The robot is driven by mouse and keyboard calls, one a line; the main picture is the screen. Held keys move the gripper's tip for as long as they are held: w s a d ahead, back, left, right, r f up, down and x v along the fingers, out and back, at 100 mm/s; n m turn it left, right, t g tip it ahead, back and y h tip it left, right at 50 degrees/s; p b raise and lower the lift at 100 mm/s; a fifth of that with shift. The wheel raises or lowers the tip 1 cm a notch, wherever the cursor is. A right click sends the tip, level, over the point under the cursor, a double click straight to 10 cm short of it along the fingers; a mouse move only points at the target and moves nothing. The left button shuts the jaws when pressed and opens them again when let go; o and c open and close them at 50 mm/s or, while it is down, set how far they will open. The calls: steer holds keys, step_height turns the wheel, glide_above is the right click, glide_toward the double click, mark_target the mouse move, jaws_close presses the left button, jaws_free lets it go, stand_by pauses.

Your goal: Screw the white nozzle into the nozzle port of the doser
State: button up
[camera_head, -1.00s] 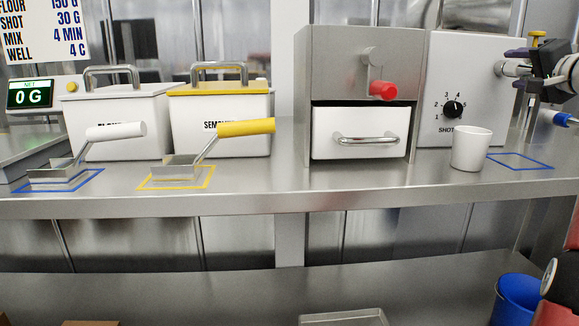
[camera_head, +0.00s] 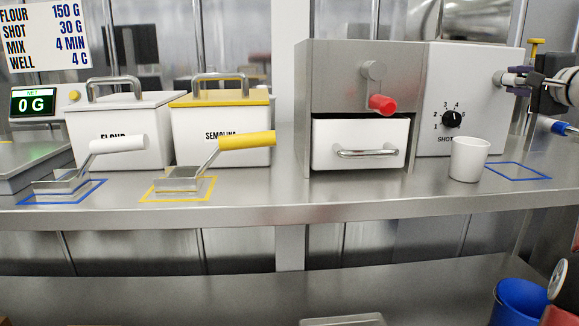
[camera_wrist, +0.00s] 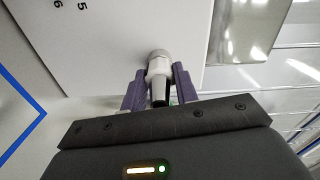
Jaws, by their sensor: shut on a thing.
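The doser (camera_head: 470,105) is a white box with a black dial (camera_head: 452,119) marked SHOT. Its grey metal nozzle port (camera_head: 499,78) sticks out near the upper right of its front face. My gripper (camera_head: 512,80) is at this port, with purple fingers. In the wrist view my gripper (camera_wrist: 159,90) is shut on the white nozzle (camera_wrist: 159,68), which has a dark end towards me. The nozzle's far end meets the round grey port (camera_wrist: 158,54) and looks in line with it. How deep it sits in the thread cannot be told.
A white cup (camera_head: 468,159) stands below the doser, left of a blue outlined square (camera_head: 517,171). A grey machine with a red-knobbed crank (camera_head: 381,104) and drawer stands to the left. Flour (camera_head: 120,130) and semolina (camera_head: 222,135) bins with scoops are farther left. A blue bucket (camera_head: 522,303) is low right.

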steer(key=m+p, duration=0.1)
steer(key=m, duration=0.1)
steer(key=m+p, duration=0.1)
steer(key=m, duration=0.2)
steer(key=shift+r+p, duration=0.4)
steer(key=o, duration=0.7)
steer(key=shift+f+m, duration=0.4)
steer(key=shift+m, duration=0.2)
steer(key=shift+c, duration=0.2)
steer(key=o, duration=0.8)
steer(key=shift+b, duration=0.3)
steer(key=shift+c, duration=0.2)
steer(key=shift+s, duration=0.1)
steer(key=s+b, duration=0.3)
steer(key=s, duration=0.3)
steer(key=shift+s+d, duration=0.3)
steer(key=shift+s, duration=0.1)
